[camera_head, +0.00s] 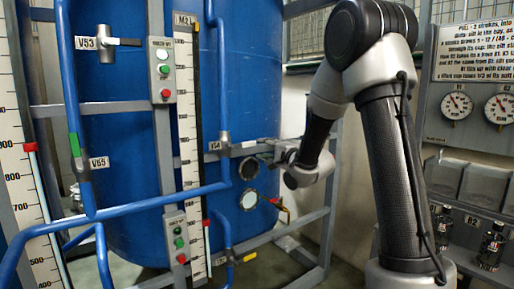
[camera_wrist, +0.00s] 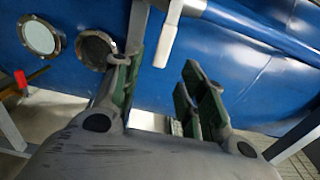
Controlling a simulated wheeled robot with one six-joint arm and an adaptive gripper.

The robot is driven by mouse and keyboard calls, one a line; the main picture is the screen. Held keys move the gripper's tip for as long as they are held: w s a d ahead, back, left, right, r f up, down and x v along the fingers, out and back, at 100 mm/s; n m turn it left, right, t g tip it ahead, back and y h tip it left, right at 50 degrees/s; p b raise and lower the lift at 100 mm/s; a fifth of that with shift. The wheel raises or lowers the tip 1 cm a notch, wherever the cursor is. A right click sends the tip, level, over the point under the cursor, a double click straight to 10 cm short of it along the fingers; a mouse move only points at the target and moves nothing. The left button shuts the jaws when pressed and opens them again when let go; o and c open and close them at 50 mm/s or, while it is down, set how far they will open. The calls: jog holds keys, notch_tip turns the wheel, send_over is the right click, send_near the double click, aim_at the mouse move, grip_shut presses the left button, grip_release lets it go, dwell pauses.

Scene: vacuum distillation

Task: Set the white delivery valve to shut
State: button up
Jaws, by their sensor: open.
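The white valve lever (camera_wrist: 168,36) shows in the wrist view, hanging down from a valve on a blue pipe (camera_wrist: 246,24). My gripper (camera_wrist: 157,73) is open, with one finger on each side of the lever's lower end in the picture. I see no contact, and the depth between them is hard to judge. In the head view my gripper (camera_head: 270,153) is in front of the blue tank (camera_head: 130,150), right of a valve body (camera_head: 224,143) on the upright blue pipe.
Two round sight ports, one pale (camera_head: 248,200) and one dark (camera_wrist: 96,49), are close to my gripper. A red-handled valve (camera_head: 279,205) and a yellow-handled one (camera_head: 245,258) sit lower. Grey frame bars (camera_head: 318,235) stand at the right. Gauges (camera_head: 457,105) hang farther right.

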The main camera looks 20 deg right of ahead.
jog(key=v, duration=0.2)
jog(key=shift+s+d, duration=0.15)
jog(key=shift+s, duration=0.25)
